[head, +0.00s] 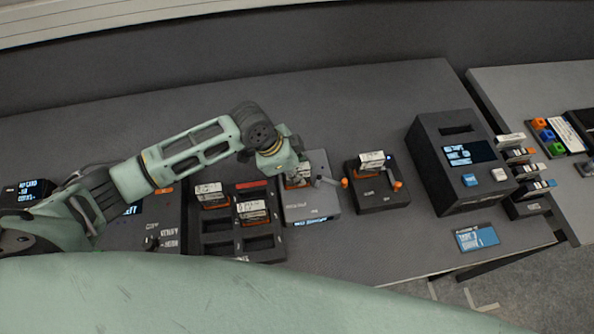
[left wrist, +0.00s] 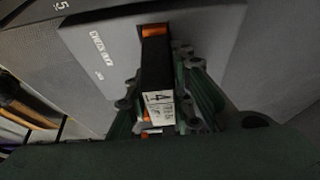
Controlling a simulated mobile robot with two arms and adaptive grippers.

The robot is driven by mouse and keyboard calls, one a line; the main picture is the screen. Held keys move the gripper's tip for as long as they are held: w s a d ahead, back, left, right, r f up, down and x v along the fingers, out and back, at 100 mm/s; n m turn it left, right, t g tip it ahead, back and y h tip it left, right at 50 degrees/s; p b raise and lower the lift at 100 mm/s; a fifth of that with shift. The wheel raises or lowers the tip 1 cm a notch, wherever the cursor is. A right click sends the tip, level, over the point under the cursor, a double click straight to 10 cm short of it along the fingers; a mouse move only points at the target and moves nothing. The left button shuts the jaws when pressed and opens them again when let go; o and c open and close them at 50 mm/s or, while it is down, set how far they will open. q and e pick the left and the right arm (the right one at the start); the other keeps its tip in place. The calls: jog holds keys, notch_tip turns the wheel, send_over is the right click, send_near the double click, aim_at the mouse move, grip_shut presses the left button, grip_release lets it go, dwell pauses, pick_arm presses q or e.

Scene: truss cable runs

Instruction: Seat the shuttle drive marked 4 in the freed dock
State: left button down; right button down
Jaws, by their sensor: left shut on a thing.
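The shuttle drive marked 4 (left wrist: 157,70) is a slim black block with an orange end and a white label showing a 4. My left gripper (head: 298,180) is shut on it, with a finger on each side in the left wrist view. The drive is over the light grey dock (head: 312,212), which also shows in the left wrist view (left wrist: 105,60). I cannot tell whether its far end is in the dock's slot. An orange-tipped lever (head: 331,182) sticks out at the dock's right side. My right gripper is not in view.
A dark dock (head: 375,203) to the right holds another drive (head: 371,160) and has an orange-tipped lever. A dark tray (head: 222,248) at left holds drives. Further right are a screen box (head: 440,160), a blue card (head: 477,238) and a rack of labelled pieces (head: 522,172).

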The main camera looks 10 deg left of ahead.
pick_arm(q)
jog(key=c, duration=1.5)
grip_release()
jog(key=shift+o, duration=0.5)
jog(key=shift+o, duration=1.4)
jog(key=shift+r, duration=0.1)
notch_tip(320, 180, up, 8)
jog(key=p, duration=0.7)
jog(key=shift+f+p, duration=0.25)
jog(key=shift+p, duration=0.15)
jog(key=shift+f, duration=0.1)
